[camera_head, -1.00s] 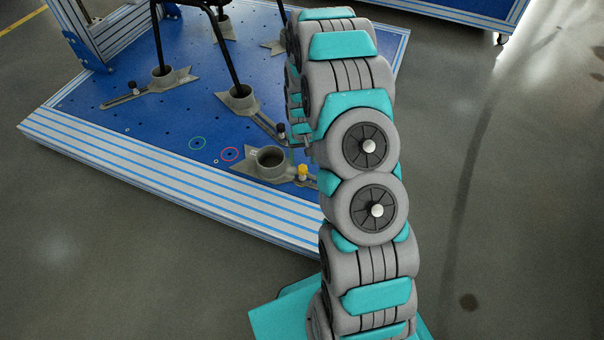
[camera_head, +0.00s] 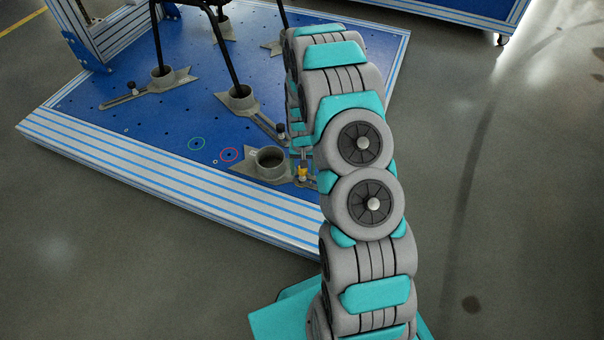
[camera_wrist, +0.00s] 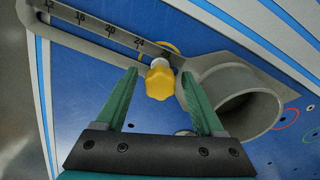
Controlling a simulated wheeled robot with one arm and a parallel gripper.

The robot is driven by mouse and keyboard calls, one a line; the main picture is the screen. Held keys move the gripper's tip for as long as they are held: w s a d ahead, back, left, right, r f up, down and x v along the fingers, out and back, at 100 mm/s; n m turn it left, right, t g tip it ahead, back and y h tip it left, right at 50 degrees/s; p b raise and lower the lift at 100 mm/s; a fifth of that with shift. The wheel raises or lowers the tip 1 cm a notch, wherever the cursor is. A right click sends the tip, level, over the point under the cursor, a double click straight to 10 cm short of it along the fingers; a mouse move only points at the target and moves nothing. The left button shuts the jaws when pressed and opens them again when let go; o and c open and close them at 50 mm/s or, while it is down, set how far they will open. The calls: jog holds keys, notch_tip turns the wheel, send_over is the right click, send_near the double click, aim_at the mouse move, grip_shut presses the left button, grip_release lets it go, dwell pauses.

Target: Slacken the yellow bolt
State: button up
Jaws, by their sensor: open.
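The yellow bolt (camera_wrist: 160,82) has a lobed knob head and sits in the slotted arm of a grey bracket (camera_wrist: 120,45), beside a round cup (camera_wrist: 238,108). In the head view the bolt (camera_head: 302,172) shows at the right side of the front cup (camera_head: 270,163), close to my arm. My gripper (camera_wrist: 160,85) is open, with one green finger on each side of the bolt in the wrist view. I cannot tell whether the fingers touch it. In the head view my gripper (camera_head: 302,158) is small and partly hidden by my arm.
The blue platform (camera_head: 110,125) has a striped metal edge (camera_head: 150,180). Other brackets with black knobs (camera_head: 132,88) hold black chair legs (camera_head: 222,50). Red and teal rings mark the platform left of the front cup. The grey floor (camera_head: 520,200) at right is clear.

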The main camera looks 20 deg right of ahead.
jog(key=shift+m, duration=0.9)
jog(key=m, duration=0.4)
jog(key=shift+c, duration=0.2)
grip_shut()
jog(key=n, duration=0.4)
